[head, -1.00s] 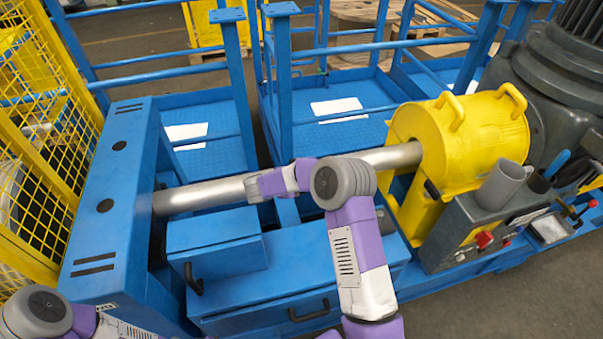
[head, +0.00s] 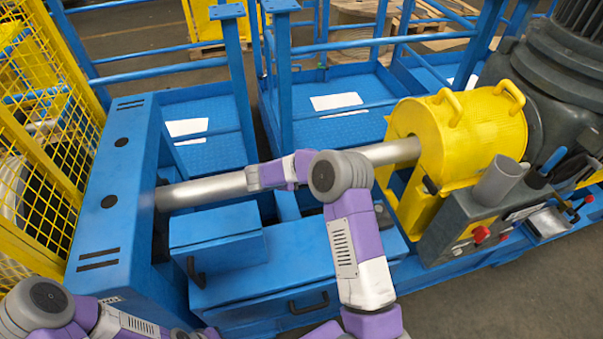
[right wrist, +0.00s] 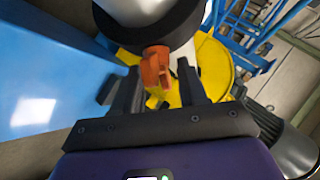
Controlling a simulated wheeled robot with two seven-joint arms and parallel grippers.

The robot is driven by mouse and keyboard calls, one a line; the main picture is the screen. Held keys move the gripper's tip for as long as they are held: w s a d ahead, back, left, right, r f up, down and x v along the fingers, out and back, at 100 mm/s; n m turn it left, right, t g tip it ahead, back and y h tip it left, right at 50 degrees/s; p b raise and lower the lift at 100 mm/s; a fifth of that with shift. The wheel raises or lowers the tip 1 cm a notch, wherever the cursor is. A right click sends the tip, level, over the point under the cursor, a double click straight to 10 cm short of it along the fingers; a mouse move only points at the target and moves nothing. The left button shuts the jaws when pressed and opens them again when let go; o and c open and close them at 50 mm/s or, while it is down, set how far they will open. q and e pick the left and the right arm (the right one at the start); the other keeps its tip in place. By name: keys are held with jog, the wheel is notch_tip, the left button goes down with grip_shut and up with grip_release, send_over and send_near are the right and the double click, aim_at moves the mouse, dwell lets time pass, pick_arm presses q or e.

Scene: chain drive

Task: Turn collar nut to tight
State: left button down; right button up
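In the right wrist view an orange lug (right wrist: 155,68) stands out from a black ring (right wrist: 150,28) around a pale, shiny cylinder (right wrist: 140,8); this looks like the collar nut. My right gripper (right wrist: 159,72) has its two dark fingers apart, one on each side of the lug. A gap shows between the lug and the right finger; contact on the left side is unclear. In the head view my right arm reaches to the silver shaft (head: 205,191), and its wrist hides part of it. The nut and right fingers are not visible there. My left arm is at lower left, its gripper out of frame.
A yellow drum housing (head: 480,130) with handles stands at the shaft's right end, a blue cabinet (head: 110,190) at its left. Blue boxes (head: 265,290) lie below the shaft. A grey cup (head: 500,180) and tools stand at right. Yellow mesh fencing (head: 45,150) borders the left.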

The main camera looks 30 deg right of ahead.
jog(key=shift+a, duration=0.1)
jog(key=p+v, duration=0.1)
jog(key=v, duration=0.6)
jog(key=shift+a+r, duration=0.15)
jog(key=shift+a, duration=0.05)
dwell(0.3)
